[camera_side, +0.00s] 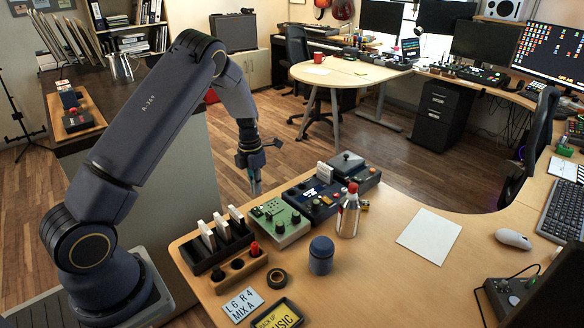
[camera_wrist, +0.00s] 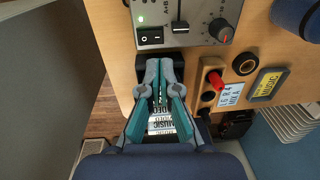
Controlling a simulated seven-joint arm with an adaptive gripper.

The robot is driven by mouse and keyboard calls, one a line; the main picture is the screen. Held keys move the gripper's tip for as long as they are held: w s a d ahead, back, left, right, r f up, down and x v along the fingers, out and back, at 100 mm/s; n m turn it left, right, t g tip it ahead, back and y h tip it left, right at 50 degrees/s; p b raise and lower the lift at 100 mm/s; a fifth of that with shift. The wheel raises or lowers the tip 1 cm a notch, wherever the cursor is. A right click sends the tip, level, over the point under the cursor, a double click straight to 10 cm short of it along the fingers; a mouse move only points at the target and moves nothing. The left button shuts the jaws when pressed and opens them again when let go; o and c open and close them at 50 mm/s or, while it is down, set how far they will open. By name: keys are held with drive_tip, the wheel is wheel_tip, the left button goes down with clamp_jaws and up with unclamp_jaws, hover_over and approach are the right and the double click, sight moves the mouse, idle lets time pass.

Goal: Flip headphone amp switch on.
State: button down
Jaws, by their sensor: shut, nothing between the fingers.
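A grey-green box with knobs, seemingly the headphone amp (camera_side: 280,223), sits on the desk near its left edge. I cannot tell which side of the rocker is pressed. My gripper (camera_side: 255,188) is shut and empty, pointing down above and behind the desk's left part. In the wrist view my gripper (camera_wrist: 161,64) has its fingertips just below the rocker, apparently not touching it.
A black rack of white cards (camera_side: 222,240) stands left of the amp; its labels show between my fingers. A dark blue box (camera_side: 322,198) adjoins the amp's right. A spray can (camera_side: 348,212), blue jar (camera_side: 321,256) and tape roll (camera_side: 277,278) stand in front. Paper lies right.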

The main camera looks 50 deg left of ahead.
wheel_tip(320, 180, up, 6)
drive_tip(key=shift+d, duration=0.4)
wheel_tip(320, 180, up, 8)
drive_tip(key=w+d+t, duration=0.2)
drive_tip(key=d, duration=0.1)
drive_tip(key=s+d+r+m+t+h, duration=0.1)
drive_tip(key=s+d+r+m, duration=0.35)
drive_tip(key=r, duration=0.35)
drive_tip(key=s+d+r+m+t, duration=0.2)
drive_tip(key=s+d+r+m, duration=0.3)
drive_tip(key=r, duration=0.3)
drive_tip(key=s+d+r+m+t, duration=0.1)
drive_tip(key=s+d+m, duration=0.2)
drive_tip(key=s+m, duration=0.25)
drive_tip(key=s+d+r+m, duration=0.1)
drive_tip(key=s+d+m, duration=0.25)
drive_tip(key=m, duration=0.35)
drive_tip(key=s+a+f+m+y, duration=0.1)
drive_tip(key=s+f+m, duration=0.4)
drive_tip(key=m, duration=0.8)
drive_tip(key=shift+s+m+y, duration=0.25)
drive_tip(key=shift+m+y, duration=0.15)
drive_tip(key=shift+a, duration=0.1)
